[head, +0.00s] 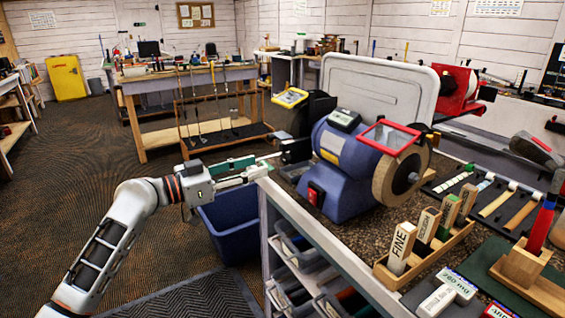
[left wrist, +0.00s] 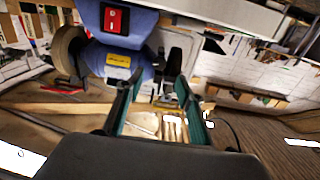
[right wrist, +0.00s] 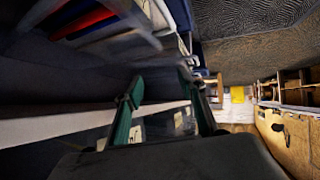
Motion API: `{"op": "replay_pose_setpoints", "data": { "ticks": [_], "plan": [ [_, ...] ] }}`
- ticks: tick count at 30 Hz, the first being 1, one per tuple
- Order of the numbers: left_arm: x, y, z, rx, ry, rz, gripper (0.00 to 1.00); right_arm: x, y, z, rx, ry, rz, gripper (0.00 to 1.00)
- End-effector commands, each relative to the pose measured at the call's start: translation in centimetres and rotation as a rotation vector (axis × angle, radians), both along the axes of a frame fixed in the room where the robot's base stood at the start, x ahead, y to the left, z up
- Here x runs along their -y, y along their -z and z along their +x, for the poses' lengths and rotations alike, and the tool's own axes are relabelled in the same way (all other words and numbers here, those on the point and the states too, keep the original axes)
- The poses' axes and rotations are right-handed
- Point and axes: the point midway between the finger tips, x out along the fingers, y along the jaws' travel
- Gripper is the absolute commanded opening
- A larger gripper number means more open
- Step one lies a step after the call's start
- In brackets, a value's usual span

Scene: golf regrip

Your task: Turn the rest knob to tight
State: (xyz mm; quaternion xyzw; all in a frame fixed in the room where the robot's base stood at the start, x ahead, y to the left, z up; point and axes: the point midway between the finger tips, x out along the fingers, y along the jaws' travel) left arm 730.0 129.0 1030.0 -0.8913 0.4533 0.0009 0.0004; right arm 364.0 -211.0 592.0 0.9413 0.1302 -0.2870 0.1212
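My left gripper (head: 272,164) is close to this black part. In the left wrist view the left gripper (left wrist: 156,92) has its fingers apart, with the grinder (left wrist: 118,52) beyond them. My right gripper (right wrist: 162,92) is open and empty, outside the head view.
A wooden block rack (head: 425,255) with labelled sticks stands at the bench front. A grey lid-like panel (head: 380,90) stands behind the grinder. A blue bin (head: 230,228) is on the floor below my left gripper. Drawers of bins (head: 297,240) sit under the bench top. Floor at left is open.

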Motion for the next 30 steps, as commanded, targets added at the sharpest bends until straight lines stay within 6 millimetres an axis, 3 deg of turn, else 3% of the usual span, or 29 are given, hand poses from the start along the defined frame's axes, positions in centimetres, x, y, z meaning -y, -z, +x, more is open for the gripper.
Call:
{"op": "replay_pose_setpoints", "data": {
  "ticks": [15,27,30],
  "plan": [
    [5.6,-0.2,3.9,0.001,0.003,-0.003,0.37,-0.1,0.2,-0.6,-0.013,-0.001,0.003,0.4],
    [6.2,-0.1,4.4,0.001,0.002,-0.001,0.37,0.0,0.3,-0.7,-0.014,-0.004,-0.001,0.4],
    [6.2,-0.1,4.4,0.001,0.002,-0.001,0.11,0.0,0.3,-0.7,-0.014,-0.004,-0.001,0.4]
  ]
}}
